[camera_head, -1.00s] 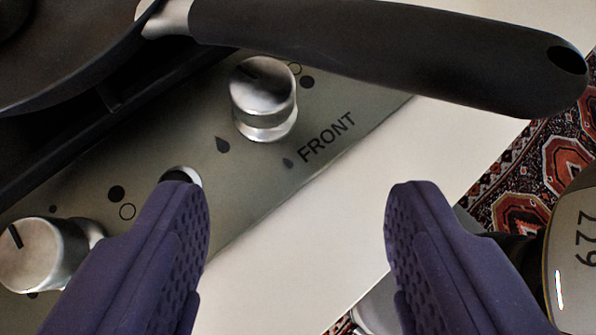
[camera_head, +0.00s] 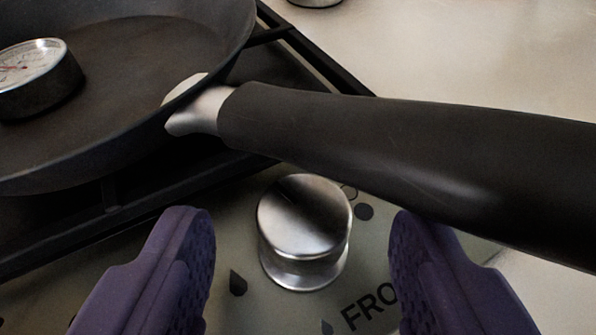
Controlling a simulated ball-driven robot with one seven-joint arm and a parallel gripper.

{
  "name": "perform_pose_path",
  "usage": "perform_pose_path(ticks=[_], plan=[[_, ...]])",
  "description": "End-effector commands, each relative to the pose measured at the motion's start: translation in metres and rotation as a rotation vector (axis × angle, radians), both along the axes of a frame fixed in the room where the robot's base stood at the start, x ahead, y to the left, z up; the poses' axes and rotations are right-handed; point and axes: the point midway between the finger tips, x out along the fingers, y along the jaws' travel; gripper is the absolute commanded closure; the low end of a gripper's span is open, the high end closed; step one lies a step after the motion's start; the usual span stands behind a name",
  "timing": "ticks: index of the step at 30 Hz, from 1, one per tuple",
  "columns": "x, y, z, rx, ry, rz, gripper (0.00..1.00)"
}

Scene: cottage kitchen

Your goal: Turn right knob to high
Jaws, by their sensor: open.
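A round silver knob (camera_head: 303,228) stands on the metal front panel (camera_head: 245,310) of the stove, beside the partly hidden word "FRONT". Its top is glossy, and I cannot make out its pointer mark clearly. My gripper (camera_head: 302,225) is open, with one purple finger to the left of the knob and the other to its right. Both fingers appear apart from the knob. The right fingertip is close below the pan handle in the picture. No other knob shows now.
A dark frying pan (camera_head: 130,140) sits on the black grate (camera_head: 330,72), with a round dial thermometer (camera_head: 40,78) in it. Its thick black handle (camera_head: 400,150) extends right, just beyond the knob.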

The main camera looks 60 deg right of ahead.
Motion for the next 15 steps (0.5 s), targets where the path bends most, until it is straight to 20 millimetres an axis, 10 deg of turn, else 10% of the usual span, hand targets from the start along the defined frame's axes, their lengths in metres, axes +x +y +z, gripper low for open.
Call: perform_pose_path(ticks=[11,15], plan=[[0.0046,-0.0106,-0.0047,0.000,0.000,0.000,0.40],[0.0046,-0.0105,-0.0047,0.001,0.000,0.000,0.68]])
